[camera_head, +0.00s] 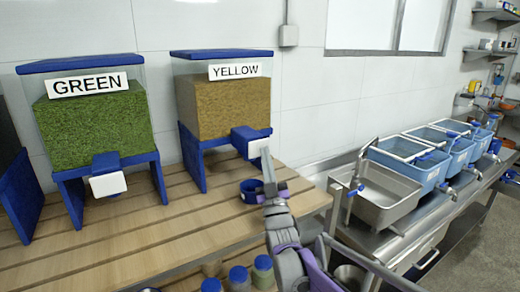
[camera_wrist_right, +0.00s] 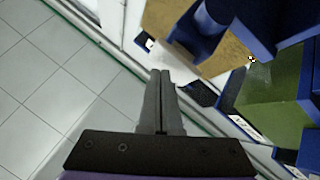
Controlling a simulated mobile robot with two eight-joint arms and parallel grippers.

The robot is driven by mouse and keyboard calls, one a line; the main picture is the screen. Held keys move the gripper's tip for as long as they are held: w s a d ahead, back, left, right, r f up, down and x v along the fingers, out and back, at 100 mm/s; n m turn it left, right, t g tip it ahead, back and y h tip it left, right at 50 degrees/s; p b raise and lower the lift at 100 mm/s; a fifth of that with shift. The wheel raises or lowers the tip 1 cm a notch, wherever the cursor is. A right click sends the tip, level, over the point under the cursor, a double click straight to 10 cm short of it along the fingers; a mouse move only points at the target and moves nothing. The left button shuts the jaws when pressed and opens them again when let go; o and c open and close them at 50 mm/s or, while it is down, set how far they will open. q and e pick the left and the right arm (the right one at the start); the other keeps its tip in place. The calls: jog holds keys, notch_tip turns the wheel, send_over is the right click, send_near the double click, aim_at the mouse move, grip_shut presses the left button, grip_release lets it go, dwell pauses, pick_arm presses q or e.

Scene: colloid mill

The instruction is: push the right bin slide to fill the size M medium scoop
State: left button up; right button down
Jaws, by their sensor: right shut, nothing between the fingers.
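The right bin (camera_head: 215,105) is clear with a blue lid and stand, is labelled YELLOW and holds brownish-yellow grain. Its slide (camera_head: 250,140), blue with a white front, sticks out at the lower front. A blue scoop (camera_head: 250,190) stands on the slatted table below the slide; its contents and size mark cannot be made out. My right gripper (camera_head: 266,154) is shut and empty, with its fingertips close to the slide's white front; I cannot tell whether they touch. The shut fingers also show in the right wrist view (camera_wrist_right: 160,74). My left gripper is not in view.
A GREEN bin (camera_head: 95,125) with its own slide stands to the left, with a dark bin part beyond it. A steel sink (camera_head: 385,195) and blue tubs are at right. The slatted table (camera_head: 120,235) is clear before GREEN.

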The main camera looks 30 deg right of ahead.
jog(key=shift+w, duration=0.95)
dwell(1.1)
jog(key=shift+s, duration=1.4)
jog(key=shift+d, duration=0.1)
jog(key=s, duration=0.5)
jog(key=shift+d, duration=0.15)
dwell(2.1)
